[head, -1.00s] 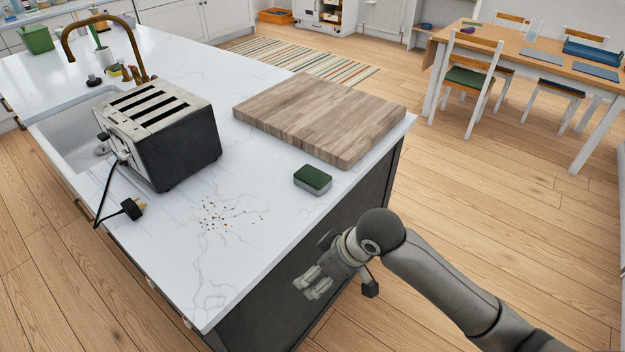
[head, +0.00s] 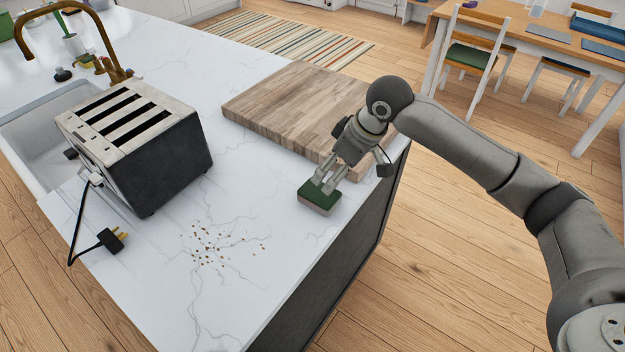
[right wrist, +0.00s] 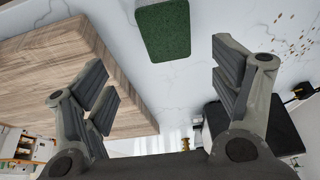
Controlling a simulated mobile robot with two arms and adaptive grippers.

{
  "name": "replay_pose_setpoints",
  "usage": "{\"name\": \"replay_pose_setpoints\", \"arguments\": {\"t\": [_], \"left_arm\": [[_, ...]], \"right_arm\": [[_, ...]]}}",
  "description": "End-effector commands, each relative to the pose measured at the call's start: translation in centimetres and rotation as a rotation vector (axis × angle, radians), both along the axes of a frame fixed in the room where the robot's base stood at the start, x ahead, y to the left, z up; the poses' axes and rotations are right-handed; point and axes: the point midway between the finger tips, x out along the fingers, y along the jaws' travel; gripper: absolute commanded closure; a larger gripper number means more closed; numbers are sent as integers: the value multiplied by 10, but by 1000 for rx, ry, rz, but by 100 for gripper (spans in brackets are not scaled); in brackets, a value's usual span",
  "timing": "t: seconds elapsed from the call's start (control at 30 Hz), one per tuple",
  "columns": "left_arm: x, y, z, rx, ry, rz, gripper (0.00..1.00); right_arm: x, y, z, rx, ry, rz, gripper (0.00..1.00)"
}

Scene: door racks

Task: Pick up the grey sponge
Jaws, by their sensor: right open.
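The grey sponge (head: 316,202) has a dark green top and lies on the white marble worktop near its right edge. It also shows in the right wrist view (right wrist: 164,30), at the top, lying beyond the fingertips and between their lines. My right gripper (head: 326,183) is open and empty, with its fingers pointing down at the sponge. In the head view the fingertips overlap the sponge's far part; contact cannot be told. The open fingers also show in the right wrist view (right wrist: 160,80). My left gripper is out of view.
A thick wooden chopping board (head: 290,105) lies just behind the sponge. A toaster (head: 140,145) stands to the left, with its plug (head: 110,240) in front. Crumbs (head: 220,245) are scattered left of the sponge. The worktop (head: 215,310) is clear at the front.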

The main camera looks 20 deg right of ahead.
Motion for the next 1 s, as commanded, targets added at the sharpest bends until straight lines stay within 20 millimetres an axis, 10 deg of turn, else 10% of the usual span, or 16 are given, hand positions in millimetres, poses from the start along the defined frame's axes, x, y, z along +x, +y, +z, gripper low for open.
{"name": "replay_pose_setpoints", "arguments": {"t": [0.43, 0.77, 1.0], "left_arm": [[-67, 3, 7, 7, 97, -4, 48], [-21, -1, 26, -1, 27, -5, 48], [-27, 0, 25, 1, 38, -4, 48]], "right_arm": [[15, 14, -50, 0, 4, 1, 17], [26, 27, -90, 0, 3, 1, 17], [28, 27, -96, -1, 1, 1, 17]]}}
